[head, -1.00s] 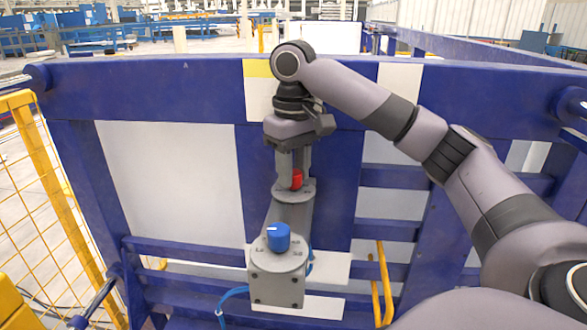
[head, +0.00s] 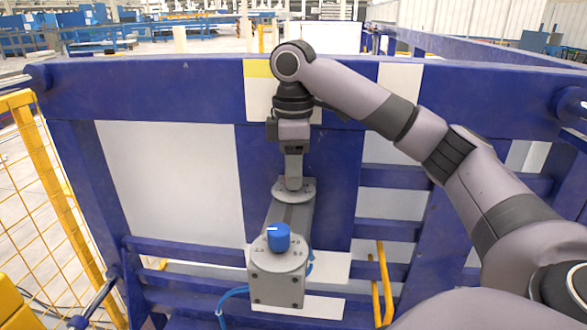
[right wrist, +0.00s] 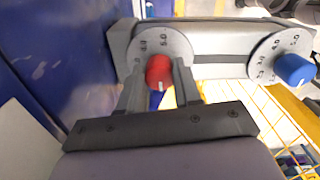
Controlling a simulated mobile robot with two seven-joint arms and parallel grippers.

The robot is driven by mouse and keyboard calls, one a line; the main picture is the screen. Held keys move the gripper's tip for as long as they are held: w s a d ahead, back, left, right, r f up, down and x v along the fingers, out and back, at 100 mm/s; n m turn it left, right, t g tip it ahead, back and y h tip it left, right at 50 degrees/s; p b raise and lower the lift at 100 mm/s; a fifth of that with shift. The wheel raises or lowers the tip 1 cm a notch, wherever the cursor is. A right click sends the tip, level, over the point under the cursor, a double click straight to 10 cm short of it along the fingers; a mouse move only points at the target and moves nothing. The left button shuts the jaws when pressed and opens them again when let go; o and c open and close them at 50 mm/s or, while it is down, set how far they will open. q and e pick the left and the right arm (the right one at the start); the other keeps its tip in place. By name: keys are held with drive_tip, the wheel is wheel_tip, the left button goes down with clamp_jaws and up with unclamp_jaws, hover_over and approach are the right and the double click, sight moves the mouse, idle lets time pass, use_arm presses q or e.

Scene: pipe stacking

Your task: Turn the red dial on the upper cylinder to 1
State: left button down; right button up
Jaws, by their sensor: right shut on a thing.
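The red dial (right wrist: 159,68) sits on a round grey numbered plate (right wrist: 175,42) in the right wrist view. A pale pointer mark shows on its lower side; I cannot tell which number it points to. My right gripper (right wrist: 159,78) is shut on the red dial, one finger on each side. In the head view the right gripper (head: 293,180) comes down onto the upper cylinder's plate (head: 306,187) and hides the red dial. The blue dial (head: 279,236) stands on the lower, nearer end of the grey device (head: 277,284). My left gripper is not in view.
A blue metal frame (head: 150,82) with white panels stands behind and around the device. A yellow mesh fence (head: 60,215) is at the left. Yellow bars (head: 384,282) and a blue hose (head: 232,293) are close to the device's lower end.

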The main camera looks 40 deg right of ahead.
drive_tip(key=shift+n, duration=0.6)
drive_tip(key=o, duration=1.1)
drive_tip(key=shift+c, duration=0.2)
drive_tip(key=shift+r, duration=0.1)
drive_tip(key=shift+r, duration=3.55)
drive_tip(key=shift+f, duration=0.1)
